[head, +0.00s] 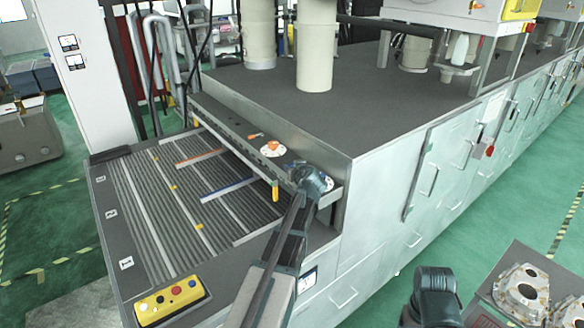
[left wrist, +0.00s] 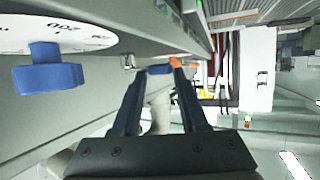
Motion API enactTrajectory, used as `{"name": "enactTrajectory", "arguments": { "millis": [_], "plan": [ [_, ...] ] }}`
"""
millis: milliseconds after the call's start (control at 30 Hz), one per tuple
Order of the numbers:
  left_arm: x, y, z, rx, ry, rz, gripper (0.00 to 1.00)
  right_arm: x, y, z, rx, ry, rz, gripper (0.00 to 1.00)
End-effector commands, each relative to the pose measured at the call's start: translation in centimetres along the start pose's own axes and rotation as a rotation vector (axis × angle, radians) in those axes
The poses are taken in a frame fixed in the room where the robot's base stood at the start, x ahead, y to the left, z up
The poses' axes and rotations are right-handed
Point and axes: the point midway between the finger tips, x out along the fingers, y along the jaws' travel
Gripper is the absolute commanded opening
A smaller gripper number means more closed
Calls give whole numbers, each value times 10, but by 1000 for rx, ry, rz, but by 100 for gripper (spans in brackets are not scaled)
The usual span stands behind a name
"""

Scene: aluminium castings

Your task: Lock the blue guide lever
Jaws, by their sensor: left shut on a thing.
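In the left wrist view, the blue guide lever (left wrist: 160,69) is a small blue bar between the fingertips of my left gripper (left wrist: 160,75). The gripper is shut on it. In the head view my left gripper (head: 311,180) reaches the near right end of the grey rail ledge, and I cannot make out the lever there. A blue knob (left wrist: 50,70) on a white dial (left wrist: 85,37) is left of the fingers, apart from them. The lever's exact angle and its mount are hard to tell.
An orange knob on a white dial (head: 272,147) and a small orange lever (head: 253,136) sit farther along the ledge. The striped roller table (head: 170,200) lies below left. A yellow button box (head: 172,300) stands at its near end. Castings (head: 522,290) lie at lower right.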

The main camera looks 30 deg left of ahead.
Motion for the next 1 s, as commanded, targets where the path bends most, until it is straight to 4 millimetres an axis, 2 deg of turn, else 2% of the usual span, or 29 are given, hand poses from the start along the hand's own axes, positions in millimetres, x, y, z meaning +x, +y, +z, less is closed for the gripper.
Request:
{"name": "enactTrajectory", "arguments": {
  "millis": [633, 667, 700, 833, 1000],
  "plan": [
    [-1, 1, 2, -10, -4, -16, 0, 0, 0, 0, 0, 0, 0, 76],
    [-1, 1, 2, -10, -4, -16, 47, 0, 0, 0, 0, 0, 0, 76],
    [-1, 1, 2, -10, -4, -16, 54, 0, 0, 0, 0, 0, 0, 76],
    [-1, 1, 1, -9, -3, -15, 76, 0, 0, 0, 0, 0, 0, 76],
    [-1, 1, 1, -8, -2, -15, 76, 0, 0, 0, 0, 0, 0, 76]
  ]
}}
